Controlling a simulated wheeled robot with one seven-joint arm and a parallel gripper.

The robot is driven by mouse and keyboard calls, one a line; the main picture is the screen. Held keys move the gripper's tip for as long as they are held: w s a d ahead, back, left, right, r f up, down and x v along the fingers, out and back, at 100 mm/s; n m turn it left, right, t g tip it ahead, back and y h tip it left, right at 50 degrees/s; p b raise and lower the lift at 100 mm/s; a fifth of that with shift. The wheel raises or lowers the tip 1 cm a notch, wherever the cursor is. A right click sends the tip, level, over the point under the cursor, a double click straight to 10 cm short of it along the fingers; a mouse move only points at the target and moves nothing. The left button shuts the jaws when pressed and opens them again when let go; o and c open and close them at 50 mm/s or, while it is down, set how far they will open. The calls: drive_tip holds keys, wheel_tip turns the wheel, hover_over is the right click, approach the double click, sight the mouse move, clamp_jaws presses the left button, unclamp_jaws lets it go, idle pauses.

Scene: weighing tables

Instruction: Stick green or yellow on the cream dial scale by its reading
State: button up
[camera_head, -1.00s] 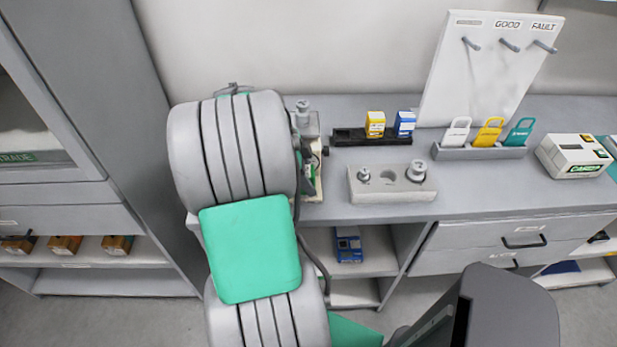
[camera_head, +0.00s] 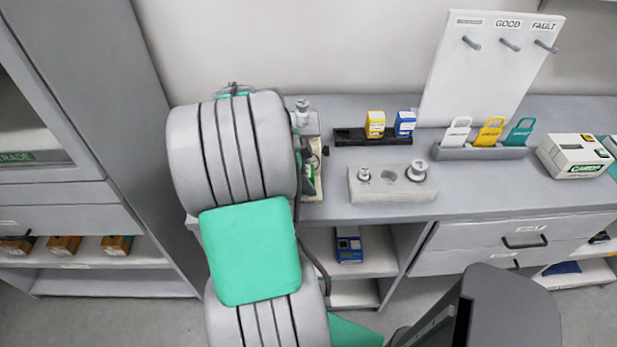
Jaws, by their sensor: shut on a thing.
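The cream dial scale (camera_head: 316,190) stands at the left end of the counter, mostly hidden behind my arm; its dial and reading cannot be seen. A metal weight (camera_head: 302,105) shows above it at the back. My gripper (camera_head: 308,173) is only partly visible at the arm's right edge, over the scale. It is shut on a small green thing, mostly hidden. A black rack (camera_head: 350,138) right of the scale holds a yellow box (camera_head: 375,124) and a blue box (camera_head: 404,123); its left part is empty.
A grey block (camera_head: 400,190) with two metal weights and an empty hole stands in front of the rack. Further right are a tray (camera_head: 470,153) of white, yellow and green tags, a board (camera_head: 490,75) with pegs, and a white-green box (camera_head: 575,155).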

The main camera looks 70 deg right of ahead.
drive_tip(key=shift+r+p, duration=2.2)
drive_tip(key=shift+r, duration=1.3)
